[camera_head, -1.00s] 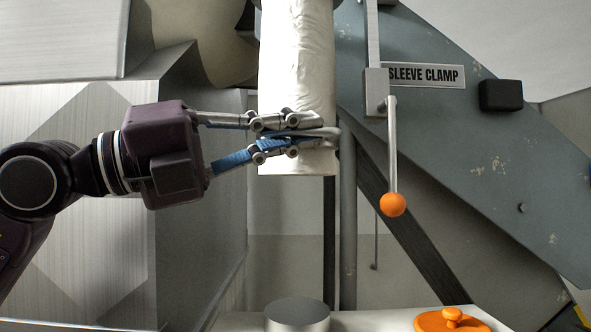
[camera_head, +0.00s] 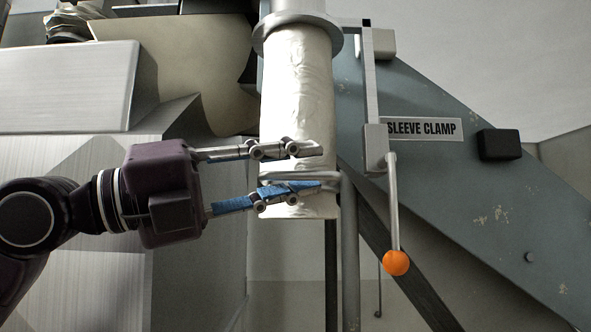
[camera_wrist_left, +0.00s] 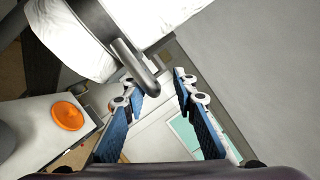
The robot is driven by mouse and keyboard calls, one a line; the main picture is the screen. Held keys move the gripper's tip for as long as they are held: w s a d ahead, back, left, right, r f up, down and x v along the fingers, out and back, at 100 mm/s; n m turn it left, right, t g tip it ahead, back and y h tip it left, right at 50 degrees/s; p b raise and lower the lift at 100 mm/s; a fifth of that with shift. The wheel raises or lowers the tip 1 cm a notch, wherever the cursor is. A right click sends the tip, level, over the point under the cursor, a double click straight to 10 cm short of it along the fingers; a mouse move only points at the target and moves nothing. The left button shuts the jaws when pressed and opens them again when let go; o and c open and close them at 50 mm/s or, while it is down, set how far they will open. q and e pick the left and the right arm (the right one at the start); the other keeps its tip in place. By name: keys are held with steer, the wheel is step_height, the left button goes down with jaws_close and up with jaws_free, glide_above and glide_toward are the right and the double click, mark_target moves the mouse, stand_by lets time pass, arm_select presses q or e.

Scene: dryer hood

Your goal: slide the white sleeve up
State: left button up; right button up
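The white sleeve (camera_head: 297,95) hangs upright below a grey flanged collar (camera_head: 297,36) in the head view. It also shows at the upper left of the left wrist view (camera_wrist_left: 65,38). A grey metal bar handle (camera_wrist_left: 136,68) is by the sleeve's lower end. My left gripper (camera_head: 320,167) is in front of the sleeve's lower part, one finger above the handle and one below. Its fingers are parted in the left wrist view (camera_wrist_left: 156,92), with the handle's rounded end between the tips, not visibly gripped. My right gripper is not in view.
The sleeve clamp lever with an orange ball (camera_head: 396,263) hangs right of the sleeve, beside the "SLEEVE CLAMP" label (camera_head: 424,128). Blue-grey sloping panel (camera_head: 480,195) lies behind it. An orange knobbed disc (camera_wrist_left: 68,115) sits on a pale surface at lower left.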

arm_select(q)
steer(key=shift+a+f, duration=0.15)
steer(key=shift+a, duration=0.2)
steer(key=v, duration=1.1)
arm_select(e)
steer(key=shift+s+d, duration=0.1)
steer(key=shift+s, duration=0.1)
arm_select(q)
steer(key=shift+s+a, duration=0.15)
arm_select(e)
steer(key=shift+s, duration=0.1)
